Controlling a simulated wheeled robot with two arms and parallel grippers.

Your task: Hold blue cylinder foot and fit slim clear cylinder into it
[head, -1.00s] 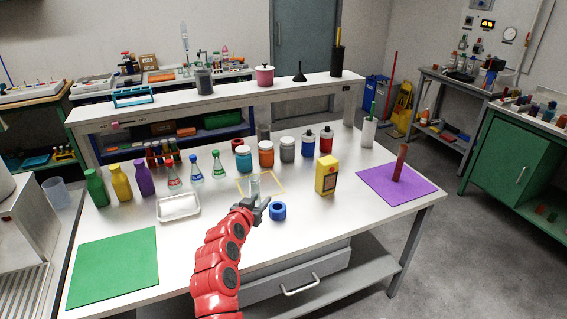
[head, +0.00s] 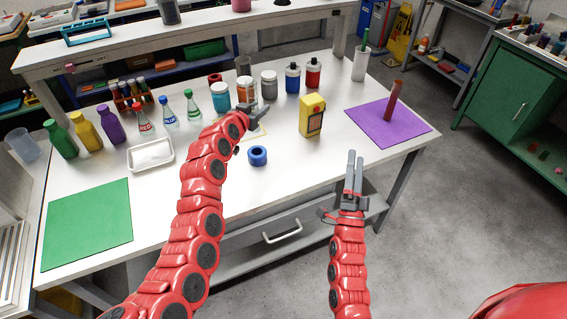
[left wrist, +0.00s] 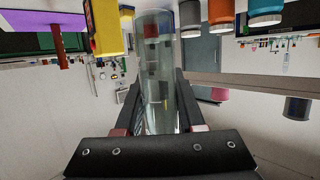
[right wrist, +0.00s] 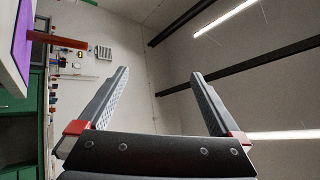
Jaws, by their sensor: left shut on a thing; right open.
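The slim clear cylinder (left wrist: 155,75) is upright between the fingers of my left gripper (left wrist: 160,115), which is shut on it. In the head view my left gripper (head: 258,114) is in front of the jars, above the back of the blue foot, and the cylinder is hard to make out against the orange jar. The blue cylinder foot (head: 258,157), a thick ring with a dark hole, lies on the white table, apart from both grippers. My right gripper (head: 354,172) is open and empty beyond the table's front edge; its open fingers also show in the right wrist view (right wrist: 155,105).
A yellow box (head: 312,116) stands right of the foot. A purple mat (head: 388,128) with a red-brown upright rod is at the right. Several jars stand behind my left gripper. A white tray (head: 151,166) and green mat (head: 88,222) are at the left. The table's front middle is clear.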

